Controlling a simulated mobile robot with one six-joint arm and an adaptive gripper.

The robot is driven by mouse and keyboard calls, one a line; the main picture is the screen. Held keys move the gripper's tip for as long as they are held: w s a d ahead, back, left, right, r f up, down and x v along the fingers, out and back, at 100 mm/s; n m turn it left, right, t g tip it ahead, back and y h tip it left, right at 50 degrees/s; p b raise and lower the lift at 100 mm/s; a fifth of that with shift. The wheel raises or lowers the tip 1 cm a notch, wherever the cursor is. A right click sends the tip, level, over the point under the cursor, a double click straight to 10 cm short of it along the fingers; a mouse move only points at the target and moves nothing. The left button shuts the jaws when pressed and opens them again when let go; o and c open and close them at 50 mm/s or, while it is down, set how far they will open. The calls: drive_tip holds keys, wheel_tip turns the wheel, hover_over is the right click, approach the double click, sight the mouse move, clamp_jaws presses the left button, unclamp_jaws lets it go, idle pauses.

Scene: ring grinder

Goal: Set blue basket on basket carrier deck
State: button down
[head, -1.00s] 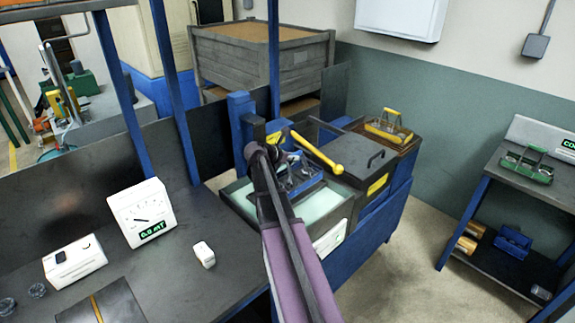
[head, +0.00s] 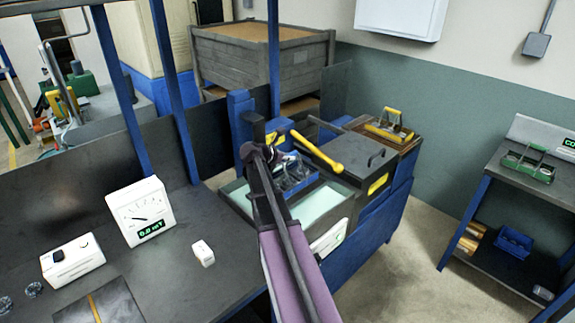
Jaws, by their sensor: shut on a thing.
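The blue basket (head: 298,177) is in the middle of the head view, over the shallow tray of pale green liquid (head: 235,200). My gripper (head: 276,150) is at the basket's near left side and is shut on it; its fingertips are small and partly hidden by my arm.
A dark lidded box (head: 355,160) and a yellow basket (head: 389,126) stand to the right. A green basket (head: 527,165) and another blue basket (head: 514,243) are on the right rack. A white gauge (head: 140,212) is on the left bench. The floor between bench and rack is clear.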

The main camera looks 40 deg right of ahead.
drive_tip(key=shift+f+b, duration=0.85)
drive_tip(key=shift+f, duration=0.25)
drive_tip(key=c, duration=0.6)
unclamp_jaws()
drive_tip(key=shift+o, duration=0.2)
drive_tip(key=shift+s+a+r+p, duration=0.1)
drive_tip(key=shift+a+r+p, duration=0.3)
drive_tip(key=shift+a, duration=0.1)
drive_tip(key=p+v, duration=0.5)
drive_tip(key=v, duration=0.5)
drive_tip(key=shift+a, duration=0.4)
